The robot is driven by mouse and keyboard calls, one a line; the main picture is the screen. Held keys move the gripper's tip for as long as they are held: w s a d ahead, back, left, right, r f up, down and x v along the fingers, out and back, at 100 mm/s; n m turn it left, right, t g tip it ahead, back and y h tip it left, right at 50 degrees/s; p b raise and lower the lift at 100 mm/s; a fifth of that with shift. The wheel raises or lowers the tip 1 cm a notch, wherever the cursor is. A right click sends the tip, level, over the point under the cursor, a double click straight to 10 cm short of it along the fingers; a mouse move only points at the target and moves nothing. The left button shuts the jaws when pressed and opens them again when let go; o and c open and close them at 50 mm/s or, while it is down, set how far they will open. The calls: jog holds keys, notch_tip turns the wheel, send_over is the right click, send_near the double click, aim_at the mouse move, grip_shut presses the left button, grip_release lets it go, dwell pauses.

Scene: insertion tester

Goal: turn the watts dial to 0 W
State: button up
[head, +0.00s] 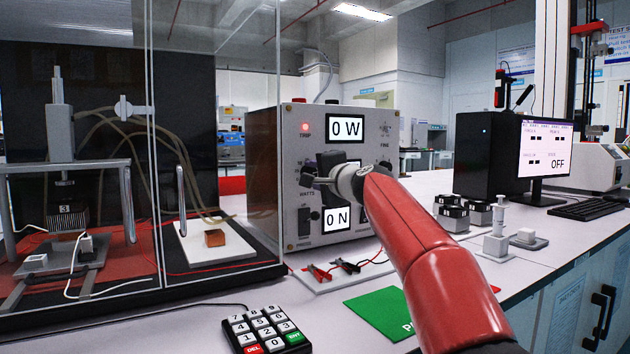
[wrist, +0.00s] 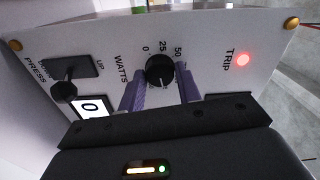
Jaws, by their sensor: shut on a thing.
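The watts dial (wrist: 160,71) is a round black knob on the front panel of the tester box (head: 262,165). Marks 0, 25 and 50 and the word WATTS stand around it in the wrist view. My gripper (wrist: 160,78) has one purple-grey finger on each side of the dial and is shut on it. In the head view my gripper (head: 316,180) reaches the panel and mostly hides the dial. The upper display (head: 345,128) reads 0 W. The exact direction of the dial's pointer is hard to make out.
A red TRIP lamp (head: 304,127) is lit. The lower display (head: 336,218) reads 0 N, near a PRESS lever (wrist: 66,90). A clear guard (head: 215,110) stands left of the box. A keypad (head: 266,330) and green pad (head: 385,314) lie in front.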

jog(key=shift+m+b, duration=1.8)
jog(key=shift+m, duration=14.2)
jog(key=o, duration=1)
jog(key=shift+c, duration=0.2)
